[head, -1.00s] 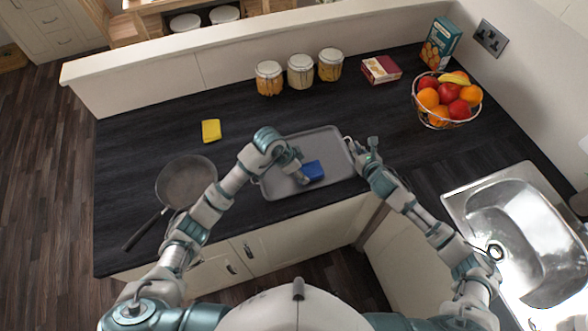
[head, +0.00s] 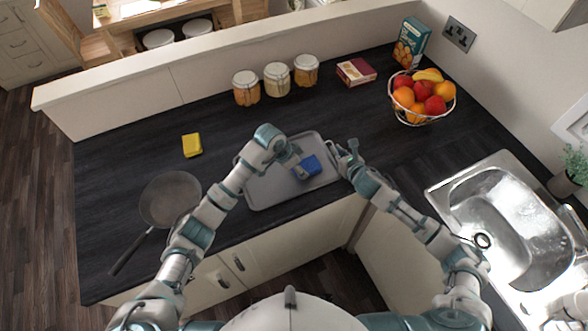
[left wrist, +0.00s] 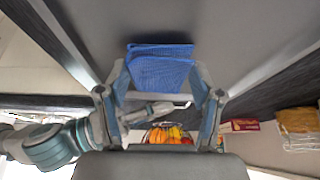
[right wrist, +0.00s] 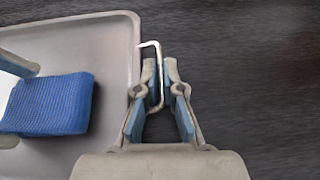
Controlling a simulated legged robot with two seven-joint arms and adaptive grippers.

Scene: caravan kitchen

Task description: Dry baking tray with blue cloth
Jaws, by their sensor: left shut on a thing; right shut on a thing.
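The grey baking tray (head: 270,188) lies on the dark worktop in front of me. It also fills the background of the left wrist view (left wrist: 230,30). The blue cloth (head: 309,167) is a folded pad on the tray's right half. My left gripper (head: 297,170) is shut on the cloth and holds it at the tray surface; the cloth shows between its fingers in the left wrist view (left wrist: 160,68). My right gripper (head: 345,152) is shut on the tray's wire handle (right wrist: 152,46) at the tray's right end, with the cloth to its left in the right wrist view (right wrist: 48,104).
A frying pan (head: 170,198) lies left of the tray, and a yellow sponge (head: 192,145) behind it. Several jars (head: 277,79), a red box (head: 356,72) and a fruit bowl (head: 420,98) stand at the back. The sink (head: 512,215) is at right.

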